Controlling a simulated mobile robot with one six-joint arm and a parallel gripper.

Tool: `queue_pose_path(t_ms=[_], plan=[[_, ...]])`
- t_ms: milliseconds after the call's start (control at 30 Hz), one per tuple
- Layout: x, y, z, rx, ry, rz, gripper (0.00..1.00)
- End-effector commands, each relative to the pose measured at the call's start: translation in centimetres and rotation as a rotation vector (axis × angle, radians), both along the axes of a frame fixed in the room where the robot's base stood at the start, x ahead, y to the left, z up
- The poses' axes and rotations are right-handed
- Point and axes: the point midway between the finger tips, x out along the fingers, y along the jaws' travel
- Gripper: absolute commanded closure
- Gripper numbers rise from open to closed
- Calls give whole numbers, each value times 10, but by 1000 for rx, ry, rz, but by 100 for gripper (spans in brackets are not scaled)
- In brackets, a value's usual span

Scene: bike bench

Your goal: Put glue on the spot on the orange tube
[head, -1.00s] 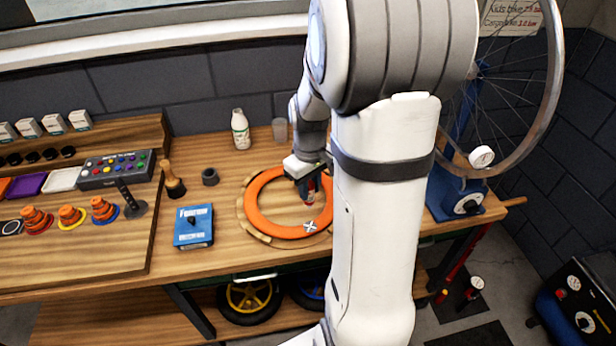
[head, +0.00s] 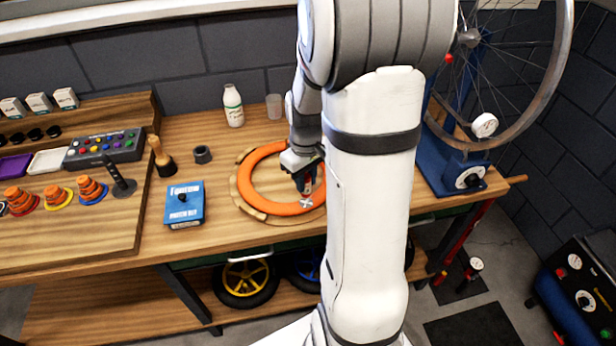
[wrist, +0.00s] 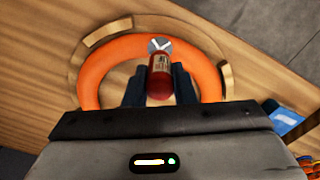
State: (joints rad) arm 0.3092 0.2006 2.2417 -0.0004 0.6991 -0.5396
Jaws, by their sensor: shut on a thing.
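The orange tube (head: 257,196) lies as a ring on a round wooden holder (head: 245,211) on the bench. My gripper (head: 306,184) is over the front right part of the ring. It is shut on a small red glue tube with a pale label, seen between the fingers in the wrist view (wrist: 160,78). The marked spot, a grey disc with a white cross (wrist: 159,45), is on the orange tube just beyond the glue's far end. In the head view the spot (head: 306,203) shows just below the glue. I cannot tell whether the glue touches it.
A blue box (head: 184,204) lies left of the ring, with a dark grey ring (head: 202,154) behind it. A white bottle (head: 233,106) and a clear cup (head: 274,106) stand at the back. A wheel stand (head: 462,165) is on the right.

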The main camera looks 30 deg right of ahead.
Motion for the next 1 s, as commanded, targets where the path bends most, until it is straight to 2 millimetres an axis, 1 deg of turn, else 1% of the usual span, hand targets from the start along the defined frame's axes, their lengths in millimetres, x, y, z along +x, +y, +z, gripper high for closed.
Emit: queue_pose_path(t_ms=[700, 1000], plan=[[0, -1, -8, 0, 0, -2, 98], [-1, -6, -6, 0, 0, -4, 98]])
